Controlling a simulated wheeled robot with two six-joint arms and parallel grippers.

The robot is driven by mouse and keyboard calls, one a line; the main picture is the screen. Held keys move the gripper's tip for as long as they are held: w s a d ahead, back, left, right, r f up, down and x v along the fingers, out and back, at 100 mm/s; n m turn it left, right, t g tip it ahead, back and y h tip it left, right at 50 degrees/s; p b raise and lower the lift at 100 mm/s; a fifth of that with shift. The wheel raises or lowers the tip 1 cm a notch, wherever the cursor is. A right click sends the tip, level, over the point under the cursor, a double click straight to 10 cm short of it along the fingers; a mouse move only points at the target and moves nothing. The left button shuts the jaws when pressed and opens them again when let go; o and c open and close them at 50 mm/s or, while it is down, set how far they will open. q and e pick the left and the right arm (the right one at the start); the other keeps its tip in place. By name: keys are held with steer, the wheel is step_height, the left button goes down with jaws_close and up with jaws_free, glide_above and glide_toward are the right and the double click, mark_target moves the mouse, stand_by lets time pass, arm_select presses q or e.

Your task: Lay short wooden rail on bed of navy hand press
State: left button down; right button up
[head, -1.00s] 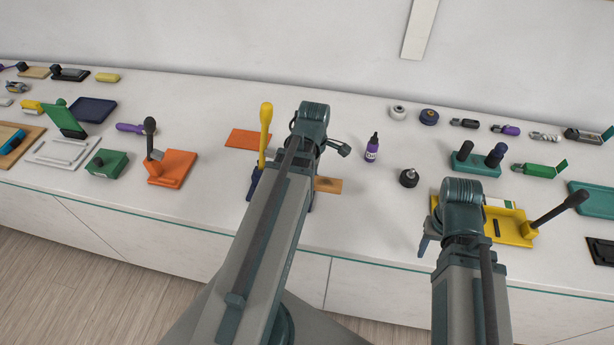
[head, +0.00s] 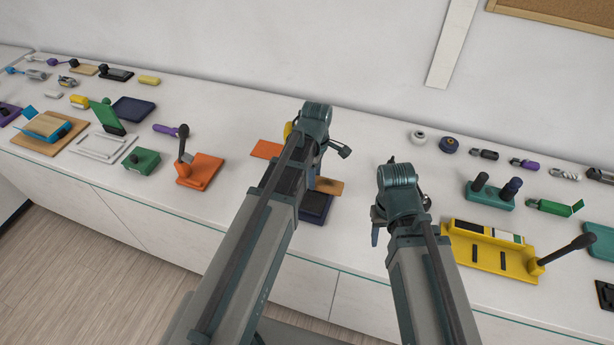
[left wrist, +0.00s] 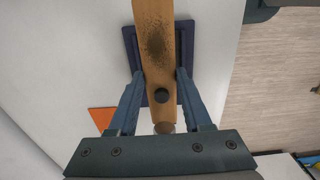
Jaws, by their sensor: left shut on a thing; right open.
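The short wooden rail (head: 329,186) is a tan bar with a dark speckled patch. In the left wrist view the rail (left wrist: 155,45) crosses over the navy press bed (left wrist: 130,38), which shows on both sides of it. The bed (head: 316,207) also shows in the head view, right of my left arm. I cannot tell whether the rail touches it. My left gripper (left wrist: 160,74) is shut on the rail. A yellow part (head: 287,130), likely the press lever, is mostly hidden behind my left arm. My right gripper (head: 376,227) is open, empty, right of the press.
An orange plate (head: 266,149) lies behind the press. An orange press (head: 200,169) with a dark lever stands left. A yellow press (head: 478,248) with a dark lever stands right of my right arm. The counter between my arms is mostly clear.

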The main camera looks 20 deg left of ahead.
arm_select(q)
steer(key=shift+f, duration=0.15)
arm_select(e)
steer(key=shift+f, duration=0.15)
arm_select(q)
step_height(320, 180, down, 8)
steer(key=b, duration=0.8)
arm_select(e)
step_height(320, 180, down, 8)
steer(key=shift+r, duration=0.2)
arm_select(q)
steer(key=shift+f+b, duration=0.45)
steer(key=shift+b, duration=0.1)
arm_select(e)
steer(key=shift+f, duration=0.6)
arm_select(q)
steer(key=shift+c, duration=1.3)
jaws_free()
steer(key=shift+r, duration=0.1)
steer(key=shift+r, duration=0.1)
arm_select(e)
steer(key=shift+r, duration=0.15)
arm_select(q)
step_height(320, 180, up, 14)
steer(key=p, duration=1.4)
steer(key=shift+f, duration=0.2)
arm_select(e)
step_height(320, 180, up, 14)
steer(key=shift+f, duration=0.2)
